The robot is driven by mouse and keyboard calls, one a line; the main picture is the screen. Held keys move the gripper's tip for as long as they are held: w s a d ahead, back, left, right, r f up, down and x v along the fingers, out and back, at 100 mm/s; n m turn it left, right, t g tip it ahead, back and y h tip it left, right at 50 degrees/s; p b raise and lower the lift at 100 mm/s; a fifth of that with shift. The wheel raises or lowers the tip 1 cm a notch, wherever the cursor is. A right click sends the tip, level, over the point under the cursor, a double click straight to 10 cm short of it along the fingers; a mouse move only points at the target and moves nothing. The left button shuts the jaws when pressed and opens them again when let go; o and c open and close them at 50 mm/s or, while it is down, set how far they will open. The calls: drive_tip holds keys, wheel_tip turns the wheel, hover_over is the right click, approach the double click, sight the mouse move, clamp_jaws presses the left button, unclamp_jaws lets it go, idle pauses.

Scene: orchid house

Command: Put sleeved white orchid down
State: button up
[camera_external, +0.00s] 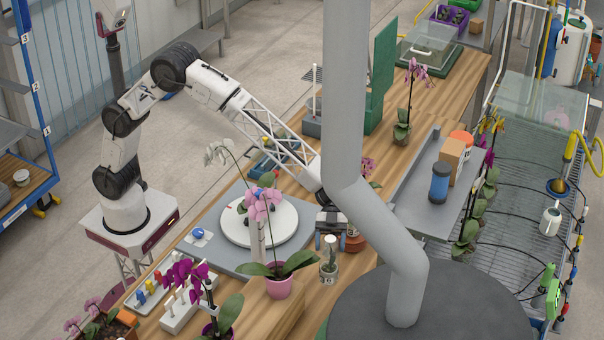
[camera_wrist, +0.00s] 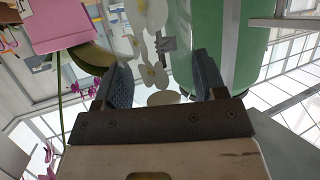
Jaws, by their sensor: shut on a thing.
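The sleeved white orchid (camera_external: 329,265) is a small, clear, upright shape with white at its top and green inside. In the wrist view, which is upside down, white flowers with yellow centres (camera_wrist: 151,74) show between the two dark fingers of my gripper (camera_wrist: 163,84). The sleeve's lower end is close to the wooden bench (camera_external: 340,300); I cannot tell whether it touches. A pink-potted orchid (camera_external: 278,287) stands just left of it, and its pot also shows in the wrist view (camera_wrist: 75,27).
A grey pipe (camera_external: 345,100) rises in front of the bench. A white round plate (camera_external: 285,228) lies on a grey board behind the pink pot. A terracotta pot (camera_external: 355,243) is close on the right. A grey tray (camera_external: 408,203) carries a blue cylinder (camera_external: 439,183).

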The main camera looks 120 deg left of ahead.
sight(329, 266)
drive_tip(key=shift+f, duration=2.45)
drive_tip(key=shift+f, duration=2.65)
drive_tip(key=o, duration=1.3)
drive_tip(key=shift+c, duration=0.2)
drive_tip(key=v, duration=1.2)
